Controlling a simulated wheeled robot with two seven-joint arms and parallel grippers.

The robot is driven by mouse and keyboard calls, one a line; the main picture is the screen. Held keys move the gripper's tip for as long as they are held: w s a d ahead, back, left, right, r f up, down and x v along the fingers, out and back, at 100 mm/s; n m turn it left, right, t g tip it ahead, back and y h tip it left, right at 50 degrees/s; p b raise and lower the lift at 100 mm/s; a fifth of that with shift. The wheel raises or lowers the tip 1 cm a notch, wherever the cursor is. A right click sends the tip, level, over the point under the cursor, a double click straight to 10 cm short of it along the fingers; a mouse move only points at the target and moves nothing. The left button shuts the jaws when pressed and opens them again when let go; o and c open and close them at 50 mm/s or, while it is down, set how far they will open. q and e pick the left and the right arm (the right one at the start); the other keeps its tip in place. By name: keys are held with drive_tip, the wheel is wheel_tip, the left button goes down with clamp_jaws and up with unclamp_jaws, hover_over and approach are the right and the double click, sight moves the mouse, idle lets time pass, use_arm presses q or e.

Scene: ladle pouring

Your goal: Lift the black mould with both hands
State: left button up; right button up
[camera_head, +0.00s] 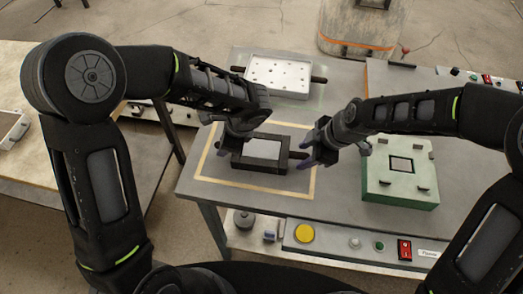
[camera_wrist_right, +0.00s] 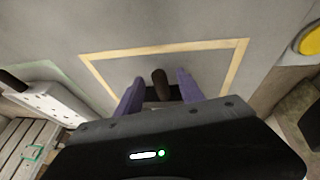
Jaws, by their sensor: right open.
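The black mould (camera_head: 258,166) lies on the grey table inside a yellow-taped rectangle, with a grey panel on top and a dark handle at its right side. My right gripper (camera_head: 312,150) is open at the mould's right handle. In the right wrist view, my right gripper's purple fingers (camera_wrist_right: 160,90) are spread on either side of the dark handle (camera_wrist_right: 159,77), not closed on it. My left gripper (camera_head: 226,143) is at the mould's left end. It hides the left handle, and its jaw opening is not clear.
A white mould with holes (camera_head: 278,73) and dark handles stands at the back. A green block (camera_head: 399,190) with a square centre sits right of the taped area. A yellow button (camera_head: 304,233) and a red switch (camera_head: 404,249) are along the front panel.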

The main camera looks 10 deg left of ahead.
use_arm(q)
drive_tip(key=c, duration=0.6)
use_arm(e)
drive_tip(key=c, duration=0.6)
use_arm(q)
clamp_jaws()
use_arm(e)
clamp_jaws()
use_arm(q)
drive_tip(key=shift+w+r, duration=0.1)
use_arm(e)
drive_tip(key=shift+r, duration=0.15)
